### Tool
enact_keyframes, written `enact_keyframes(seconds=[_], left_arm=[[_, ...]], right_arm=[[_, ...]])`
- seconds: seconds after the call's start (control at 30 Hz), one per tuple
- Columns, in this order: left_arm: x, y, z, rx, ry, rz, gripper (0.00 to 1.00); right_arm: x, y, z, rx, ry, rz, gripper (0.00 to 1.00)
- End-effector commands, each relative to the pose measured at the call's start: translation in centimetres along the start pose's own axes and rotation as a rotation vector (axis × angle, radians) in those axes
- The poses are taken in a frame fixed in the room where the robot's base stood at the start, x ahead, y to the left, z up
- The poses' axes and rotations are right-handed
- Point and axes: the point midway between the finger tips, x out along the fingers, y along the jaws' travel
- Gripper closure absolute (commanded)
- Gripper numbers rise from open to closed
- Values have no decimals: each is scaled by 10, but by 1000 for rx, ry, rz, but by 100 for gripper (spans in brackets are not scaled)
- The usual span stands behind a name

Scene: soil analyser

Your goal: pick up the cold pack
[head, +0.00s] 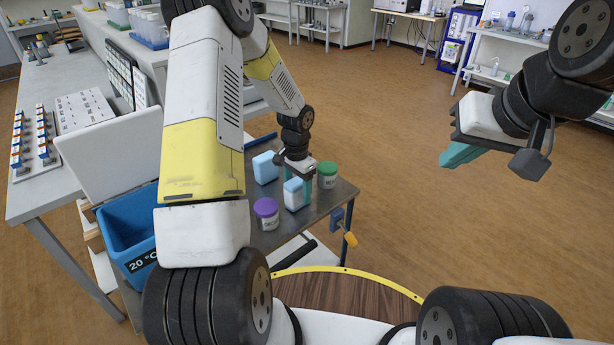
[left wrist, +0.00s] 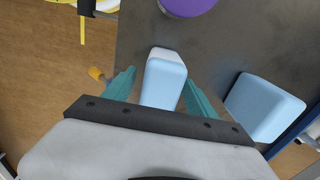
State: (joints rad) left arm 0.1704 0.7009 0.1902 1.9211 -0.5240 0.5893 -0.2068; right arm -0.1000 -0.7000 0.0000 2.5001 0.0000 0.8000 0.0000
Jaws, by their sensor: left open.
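A cold pack (head: 293,194), light blue with a white end, stands on the dark cart top in the head view. In the left wrist view, this cold pack (left wrist: 166,84) is between the two teal fingers of my left gripper (left wrist: 159,78). The fingers are open, with a gap on the left side; contact on the right side is unclear. In the head view my left gripper (head: 298,188) is over the pack from above. A second light-blue pack (head: 265,167) stands behind it, outside the fingers (left wrist: 265,107). My right gripper (head: 464,152) is raised far right; its finger gap is unclear.
A purple-lidded jar (head: 266,212) and a green-lidded jar (head: 327,174) stand close to the pack on the cart. A blue cooler box (head: 128,229) with a raised white lid (head: 112,155) is on the left. Open floor lies right of the cart.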

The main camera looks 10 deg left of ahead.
Motion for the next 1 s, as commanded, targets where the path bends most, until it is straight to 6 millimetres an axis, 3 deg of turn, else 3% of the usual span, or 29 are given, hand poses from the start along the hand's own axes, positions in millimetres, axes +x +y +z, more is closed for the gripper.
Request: enact_keyframes(seconds=[0.27, 0.6, 1.0], left_arm=[[2, 0, 0, 0, 0, -1, 36], [2, 0, 0, 0, 0, -1, 100], [-7, -1, -1, -1, 3, -3, 100]], right_arm=[[0, 0, 0, 0, 0, 0, 100], [0, 0, 0, 0, 0, 0, 100], [0, 0, 0, 0, 0, 0, 100]])
